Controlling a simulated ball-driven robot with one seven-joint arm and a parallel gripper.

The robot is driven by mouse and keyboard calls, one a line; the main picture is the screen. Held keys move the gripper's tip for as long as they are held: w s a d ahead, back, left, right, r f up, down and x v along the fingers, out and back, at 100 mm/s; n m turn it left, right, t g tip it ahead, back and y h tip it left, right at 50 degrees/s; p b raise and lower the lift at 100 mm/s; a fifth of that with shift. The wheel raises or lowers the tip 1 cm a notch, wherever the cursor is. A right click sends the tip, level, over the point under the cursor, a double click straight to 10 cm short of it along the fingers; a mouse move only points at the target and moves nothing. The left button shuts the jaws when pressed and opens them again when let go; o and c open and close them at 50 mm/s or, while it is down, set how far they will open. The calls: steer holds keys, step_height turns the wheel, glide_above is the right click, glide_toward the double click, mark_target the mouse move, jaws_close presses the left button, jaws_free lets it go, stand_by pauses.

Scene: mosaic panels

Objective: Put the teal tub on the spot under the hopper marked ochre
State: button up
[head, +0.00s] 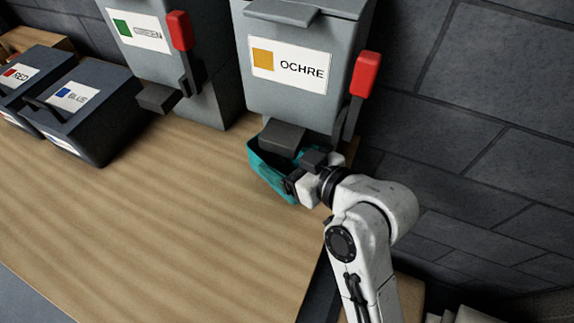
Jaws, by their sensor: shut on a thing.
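The teal tub (266,176) is below the spout of the grey hopper labelled OCHRE (300,92), near the right end of the wooden bench. The dark spout (282,137) hides part of the tub's opening. My gripper (291,184) is shut on the tub's right side. The spot under the hopper is hidden by the tub and spout. I cannot tell whether the tub rests on the bench.
A grey GREEN hopper (160,60) stands to the left. Dark bins labelled RED (30,80) and BLUE (85,110) are at the far left. A red-handled lever (365,75) is beside the ochre hopper. The front bench top (170,230) is clear.

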mark_target(287, 170)
steer(key=shift+f, duration=1.6)
steer(key=shift+f, duration=0.15)
steer(key=o, duration=1.2)
steer(key=v, duration=1.2)
steer(key=shift+r+b, duration=0.2)
steer(key=shift+b, duration=0.2)
